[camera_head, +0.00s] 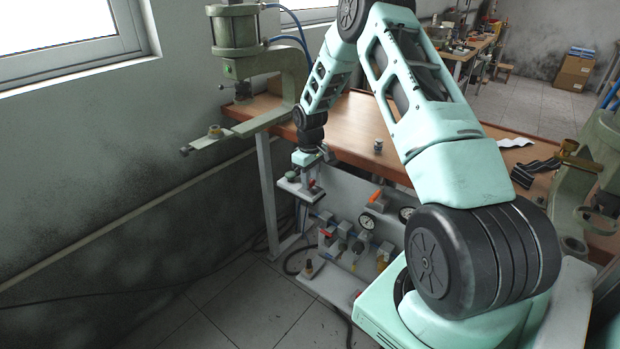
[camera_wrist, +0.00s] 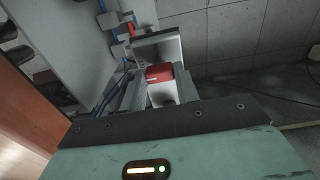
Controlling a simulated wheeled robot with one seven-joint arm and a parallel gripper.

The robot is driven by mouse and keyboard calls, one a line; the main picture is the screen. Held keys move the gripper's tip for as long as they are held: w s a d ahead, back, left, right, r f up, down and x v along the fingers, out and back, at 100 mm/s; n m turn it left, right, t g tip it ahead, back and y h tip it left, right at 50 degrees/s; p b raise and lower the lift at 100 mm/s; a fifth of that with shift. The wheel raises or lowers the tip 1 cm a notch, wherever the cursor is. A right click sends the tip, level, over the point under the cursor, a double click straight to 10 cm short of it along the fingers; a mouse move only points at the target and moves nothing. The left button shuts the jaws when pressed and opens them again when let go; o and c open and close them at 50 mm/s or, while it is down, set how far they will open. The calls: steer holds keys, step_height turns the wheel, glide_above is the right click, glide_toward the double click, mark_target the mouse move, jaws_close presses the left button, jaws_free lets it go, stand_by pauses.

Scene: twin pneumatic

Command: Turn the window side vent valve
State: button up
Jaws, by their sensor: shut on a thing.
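In the wrist view, a red valve handle (camera_wrist: 158,73) with a white part in front of it sits between the two grey fingers of my gripper (camera_wrist: 160,88). The fingers are shut on it. In the head view, my gripper (camera_head: 309,174) points down just off the bench's front edge, at the upper left of the white pneumatic panel (camera_head: 345,190). It is beside a white bracket (camera_head: 296,189) with a green knob (camera_head: 290,175). The held handle is not clearly seen in the head view, and its turn angle cannot be told.
The panel also carries an orange lever (camera_head: 376,198), a red lever (camera_head: 325,233) and gauges (camera_head: 367,221). A green press (camera_head: 262,65) stands left of my arm on the wooden bench (camera_head: 345,130). A small metal part (camera_head: 378,145) stands on the bench.

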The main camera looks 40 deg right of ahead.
steer(key=shift+w, duration=0.1)
steer(key=o, duration=1)
step_height(320, 180, up, 18)
steer(key=shift+f+b, duration=0.25)
steer(key=shift+b, duration=0.65)
